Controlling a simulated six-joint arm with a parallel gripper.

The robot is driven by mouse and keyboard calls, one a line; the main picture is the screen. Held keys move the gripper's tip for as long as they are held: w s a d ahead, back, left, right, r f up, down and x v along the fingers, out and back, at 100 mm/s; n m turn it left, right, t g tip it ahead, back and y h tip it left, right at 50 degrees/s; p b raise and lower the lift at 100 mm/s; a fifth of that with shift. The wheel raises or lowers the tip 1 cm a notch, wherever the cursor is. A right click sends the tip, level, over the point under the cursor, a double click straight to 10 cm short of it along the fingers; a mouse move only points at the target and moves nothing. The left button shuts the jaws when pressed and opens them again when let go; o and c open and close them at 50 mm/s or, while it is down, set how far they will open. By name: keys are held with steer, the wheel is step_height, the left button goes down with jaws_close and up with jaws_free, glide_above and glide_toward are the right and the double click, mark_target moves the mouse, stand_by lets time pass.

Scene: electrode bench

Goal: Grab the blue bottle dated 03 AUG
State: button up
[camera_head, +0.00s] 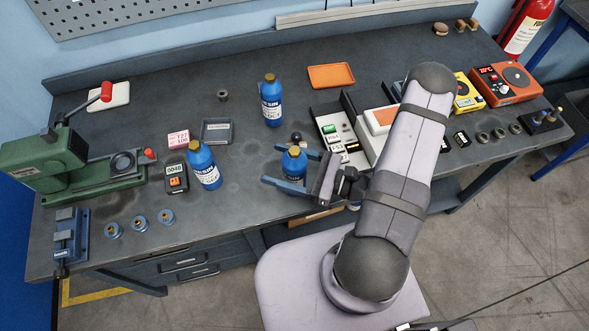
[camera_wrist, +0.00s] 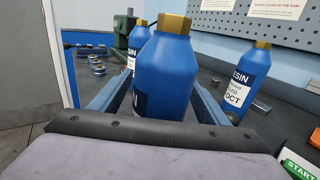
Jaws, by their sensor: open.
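Three blue bottles with brass-coloured caps stand upright on the bench. One blue bottle (camera_head: 294,167) is between the spread fingers of my gripper (camera_head: 271,165); in the wrist view the same bottle (camera_wrist: 163,85) fills the middle, a finger on each side. Its label is turned mostly away and its date cannot be read. A second bottle (camera_head: 271,102) stands farther back; in the wrist view its label (camera_wrist: 236,92) ends in "OCT". A third bottle (camera_head: 205,168) stands to the left, its date too small to read. My gripper is open and low over the bench.
A black box with a red display (camera_head: 174,178) stands beside the left bottle, with a small grey tray (camera_head: 216,131) behind. A compartment tray (camera_head: 341,135) lies close to the right of my gripper. A green press (camera_head: 60,160) stands far left. An orange tray (camera_head: 331,76) lies at the back.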

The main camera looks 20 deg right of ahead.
steer(key=shift+c, duration=0.5)
steer(key=c, duration=1.5)
steer(key=shift+o, duration=0.2)
steer(key=shift+r, duration=0.2)
step_height(320, 180, up, 10)
steer(key=b, duration=0.1)
steer(key=shift+f, duration=0.15)
